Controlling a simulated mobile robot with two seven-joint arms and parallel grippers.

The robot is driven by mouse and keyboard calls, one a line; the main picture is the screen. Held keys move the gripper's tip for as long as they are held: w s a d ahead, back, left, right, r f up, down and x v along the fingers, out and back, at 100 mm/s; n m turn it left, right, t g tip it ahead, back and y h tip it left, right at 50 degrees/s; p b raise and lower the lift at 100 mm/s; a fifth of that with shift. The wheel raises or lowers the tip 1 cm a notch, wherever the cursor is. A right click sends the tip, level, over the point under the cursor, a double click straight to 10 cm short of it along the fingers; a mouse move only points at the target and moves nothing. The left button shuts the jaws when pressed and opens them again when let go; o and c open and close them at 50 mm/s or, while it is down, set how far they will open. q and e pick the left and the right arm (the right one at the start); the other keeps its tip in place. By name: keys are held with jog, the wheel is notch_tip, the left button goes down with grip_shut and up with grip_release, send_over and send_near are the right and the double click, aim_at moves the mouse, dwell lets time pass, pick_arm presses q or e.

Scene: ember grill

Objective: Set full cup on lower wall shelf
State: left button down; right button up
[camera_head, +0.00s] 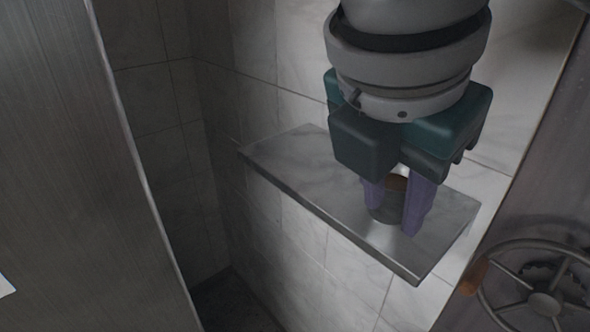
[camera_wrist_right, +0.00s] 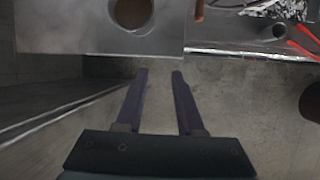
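The cup (camera_head: 388,209) is grey with brown contents and stands upright on the wall shelf (camera_head: 300,165), near the shelf's right end. In the right wrist view the cup (camera_wrist_right: 131,12) shows from above, standing on the shelf (camera_wrist_right: 60,35) close to its edge. My right gripper (camera_head: 395,208) has purple fingers that partly hide the cup in the head view. In the right wrist view its fingers (camera_wrist_right: 160,72) are apart with nothing between them. The cup is beyond the fingertips and a little left. My left gripper is not in view.
A grey metal panel (camera_head: 80,170) fills the left side. A spoked handwheel (camera_head: 543,303) with a wooden knob is at lower right. The right wrist view shows a metal surface with foil (camera_wrist_right: 275,9) and red-handled items right of the shelf. The shelf's left part is bare.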

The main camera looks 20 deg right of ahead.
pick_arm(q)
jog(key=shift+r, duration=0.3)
pick_arm(e)
jog(key=s+a, duration=0.2)
jog(key=a, duration=0.1)
jog(key=shift+s+a, duration=0.2)
